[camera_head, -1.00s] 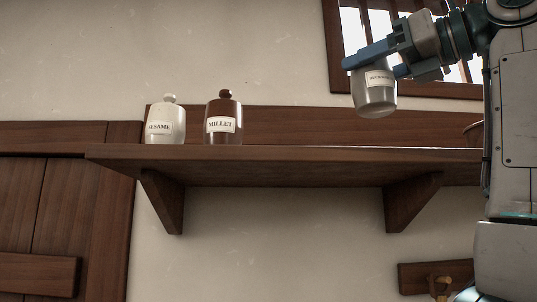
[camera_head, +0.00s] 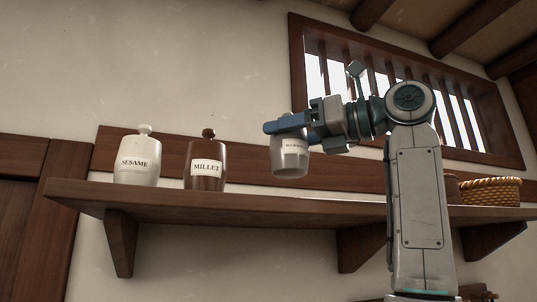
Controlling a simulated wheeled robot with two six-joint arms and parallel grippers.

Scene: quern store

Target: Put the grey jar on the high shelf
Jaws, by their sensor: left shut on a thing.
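The grey jar (camera_head: 290,163) has a paper label whose text is too small to read. My left gripper (camera_head: 291,132) is shut on its upper part and covers its top. The jar is slightly tilted, its base a little above the level of the high shelf (camera_head: 250,206) in the picture. I cannot tell whether it is over the board or in front of it. The dark wooden shelf sits on brackets against the wall. My right gripper is not in view.
A cream SESAME jar (camera_head: 137,158) and a brown MILLET jar (camera_head: 206,162) stand on the shelf's left part. A wicker basket (camera_head: 490,192) stands at its right end, with a brown thing (camera_head: 452,188) partly behind my arm. A barred window (camera_head: 400,85) is above.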

